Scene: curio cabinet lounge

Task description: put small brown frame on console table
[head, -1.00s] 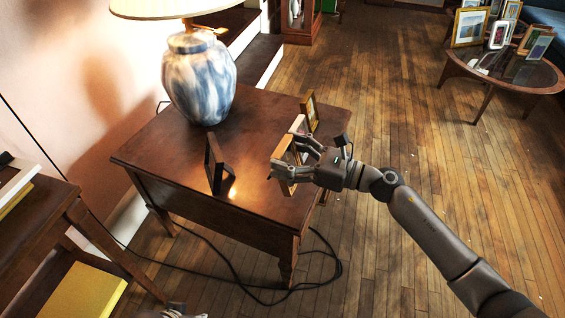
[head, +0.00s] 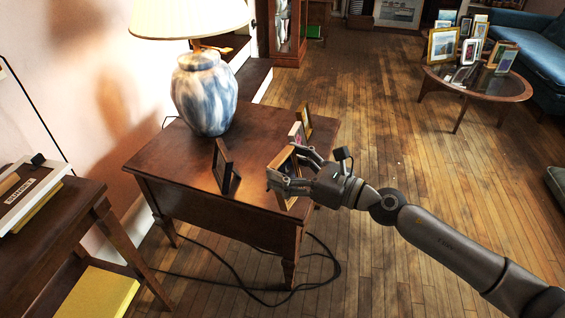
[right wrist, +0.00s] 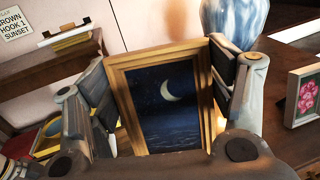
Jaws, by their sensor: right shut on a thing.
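A small brown wooden frame (head: 287,166) with a night-sea and crescent-moon picture is in my right gripper (head: 284,176), over the right front part of the brown lamp table (head: 180,160). In the right wrist view the frame (right wrist: 168,100) stands upright between the two fingers, one on each side edge. I cannot tell whether its lower edge touches the tabletop. Another brown wooden table (head: 88,192), bearing books, stands at the left; neither table is labelled as the console table. My left gripper is not in view.
A blue-and-white lamp (head: 205,95), a dark standing frame (head: 223,165), a white flower frame (right wrist: 303,95) and a gold frame (head: 306,120) share the lamp table. A cable (head: 325,270) loops on the floor. A round table (head: 480,80) with several frames stands far right.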

